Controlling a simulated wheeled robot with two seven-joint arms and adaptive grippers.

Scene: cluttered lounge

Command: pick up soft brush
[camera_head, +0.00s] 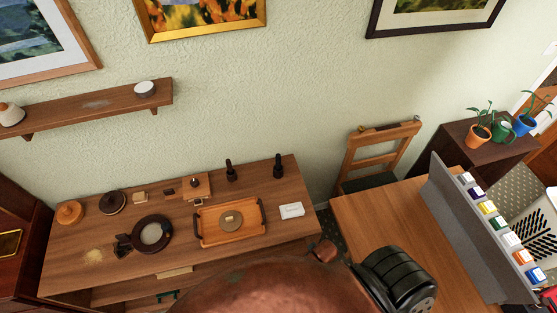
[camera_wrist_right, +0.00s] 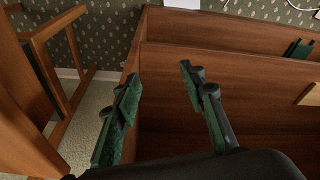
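I cannot pick out the soft brush with certainty. Two small dark upright items, one (camera_head: 231,171) left of the other (camera_head: 279,167), stand at the back of the wooden sideboard (camera_head: 80,275); they are too small to tell apart. A dark green item (camera_head: 167,295) lies in the sideboard's lower part; a similar one (camera_wrist_right: 298,49) shows in the right wrist view. My right gripper (camera_wrist_right: 158,78) has its two green-padded fingers wide apart with nothing between them, in front of brown wooden panels. My left gripper is out of view.
The sideboard top carries a wooden tray (camera_head: 203,238), a dark round dish (camera_head: 136,232), a white box (camera_head: 291,210) and small pots. A wooden chair (camera_head: 359,158) stands right of it, behind a table (camera_head: 365,220). A large brown rounded shape (camera_head: 270,292) blocks the bottom middle.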

